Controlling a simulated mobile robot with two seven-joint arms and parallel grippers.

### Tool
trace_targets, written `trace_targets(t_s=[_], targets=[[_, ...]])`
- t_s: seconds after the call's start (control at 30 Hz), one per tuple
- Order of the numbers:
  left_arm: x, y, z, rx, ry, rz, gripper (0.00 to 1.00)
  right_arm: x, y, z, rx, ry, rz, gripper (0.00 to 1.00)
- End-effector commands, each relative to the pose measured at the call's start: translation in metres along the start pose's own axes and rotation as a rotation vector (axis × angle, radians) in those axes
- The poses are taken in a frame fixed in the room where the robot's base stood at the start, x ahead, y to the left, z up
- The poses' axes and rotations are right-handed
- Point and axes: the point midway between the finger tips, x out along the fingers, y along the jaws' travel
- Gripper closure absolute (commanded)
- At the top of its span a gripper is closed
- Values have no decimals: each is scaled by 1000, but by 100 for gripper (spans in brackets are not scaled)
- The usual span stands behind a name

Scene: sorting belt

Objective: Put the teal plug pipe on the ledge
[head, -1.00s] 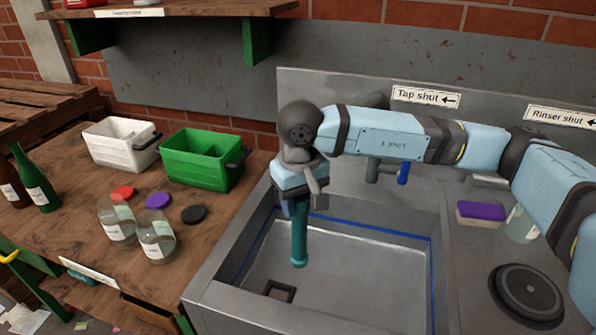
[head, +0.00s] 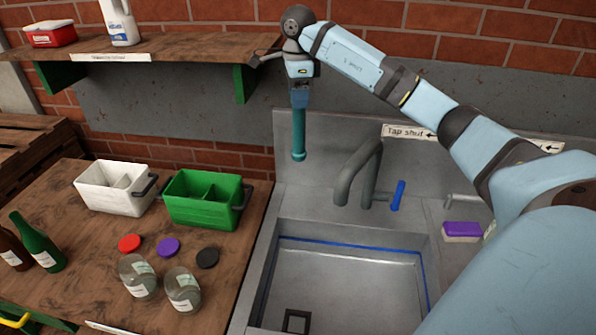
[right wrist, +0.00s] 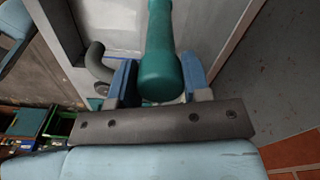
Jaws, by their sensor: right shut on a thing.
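The teal plug pipe (head: 299,137) hangs upright, held by its upper end in my right gripper (head: 299,98). In the right wrist view the pipe (right wrist: 160,55) sits between the two blue fingers, its thick rounded end toward the camera. The gripper and pipe are in the air behind the sink, in front of the back wall, just right of the wooden wall ledge (head: 180,47). The pipe's lower end hangs below the ledge's level and touches nothing visible. My left gripper is not in view.
A red box (head: 50,34) and a white bottle (head: 119,22) stand on the ledge's left part; its right part looks clear. A bent grey tap (head: 357,170) stands to the right of the pipe. White (head: 115,195) and green (head: 203,212) crates stand on the bench below.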

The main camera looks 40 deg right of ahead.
Motion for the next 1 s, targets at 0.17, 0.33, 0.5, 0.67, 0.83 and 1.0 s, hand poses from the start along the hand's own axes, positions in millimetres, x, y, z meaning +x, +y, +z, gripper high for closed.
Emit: trace_targets(t_s=[0.17,0.33,0.5,0.67,0.83,1.0], targets=[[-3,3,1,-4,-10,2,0,41,1,-1,6,3,6,100],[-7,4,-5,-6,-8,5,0,87,2,0,4,2,5,100],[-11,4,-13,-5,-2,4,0,128,1,0,3,1,4,100],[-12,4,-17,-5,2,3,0,147,0,0,2,0,0,100],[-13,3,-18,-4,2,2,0,159,1,0,2,-1,1,100],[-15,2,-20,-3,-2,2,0,184,1,0,2,0,3,100]])
